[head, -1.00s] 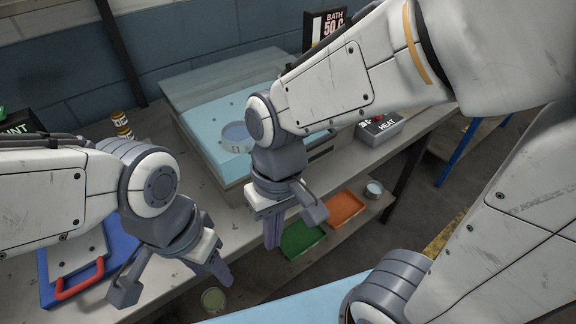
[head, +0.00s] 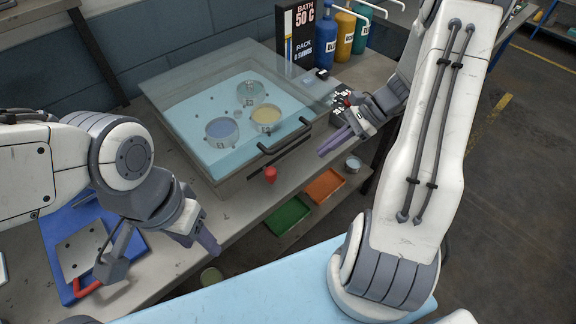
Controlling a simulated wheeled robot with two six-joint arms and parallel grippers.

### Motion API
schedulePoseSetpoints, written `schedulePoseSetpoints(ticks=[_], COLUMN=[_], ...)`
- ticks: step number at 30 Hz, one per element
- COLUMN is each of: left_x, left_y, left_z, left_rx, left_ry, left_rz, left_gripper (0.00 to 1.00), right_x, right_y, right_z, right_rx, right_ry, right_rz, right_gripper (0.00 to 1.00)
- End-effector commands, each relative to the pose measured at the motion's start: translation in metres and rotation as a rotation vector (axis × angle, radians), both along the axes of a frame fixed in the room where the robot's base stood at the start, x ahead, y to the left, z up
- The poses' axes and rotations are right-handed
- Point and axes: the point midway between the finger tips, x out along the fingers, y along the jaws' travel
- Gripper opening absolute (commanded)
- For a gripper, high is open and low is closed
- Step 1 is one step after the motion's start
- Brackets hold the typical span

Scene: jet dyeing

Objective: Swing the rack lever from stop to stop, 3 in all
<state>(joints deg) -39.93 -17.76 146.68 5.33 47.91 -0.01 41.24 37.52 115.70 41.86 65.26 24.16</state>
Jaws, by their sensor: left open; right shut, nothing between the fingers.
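The bath (head: 190,160) is a pale box with a clear lid and three cups inside. A red knob (head: 271,174), which looks like the rack lever's grip, sticks out at its front wall. My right gripper (head: 325,149) is shut and empty, to the upper right of the red knob and apart from it, near the bath's right front corner. My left gripper (head: 207,243) is open and empty at the table's front edge, left of and below the knob. The sign (head: 297,35) reads BATH 50 C and RACK 0 SWINGS.
A black lid handle (head: 285,140) lies above the knob. The HEAT box (head: 341,104) is partly behind my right gripper. Green (head: 287,216) and orange (head: 325,186) trays sit below the table edge. A blue board (head: 55,225) lies at left; several bottles stand behind.

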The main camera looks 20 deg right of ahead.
Motion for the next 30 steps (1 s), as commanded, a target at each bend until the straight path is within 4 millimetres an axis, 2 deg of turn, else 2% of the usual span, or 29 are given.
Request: schedulePoseSetpoints(ticks=[12, 19, 30], left_x=[0.0, 0.0, 0.0], left_y=[0.0, 0.0, 0.0], left_z=[0.016, 0.027, 0.028], left_rx=[0.0, 0.0, 0.0], left_ry=[0.0, 0.0, 0.0], left_rz=[0.001, 0.001, 0.001], left_gripper=[0.5, 0.5, 0.5], right_x=[0.005, 0.009, 0.011], right_y=[0.066, 0.095, 0.1], right_z=[-0.056, -0.054, -0.056], right_rx=[0.0, -0.001, -0.003], right_ry=[0.005, 0.002, 0.0], right_rz=[0.007, 0.006, 0.004], right_gripper=[0.0, 0.0, 0.0])
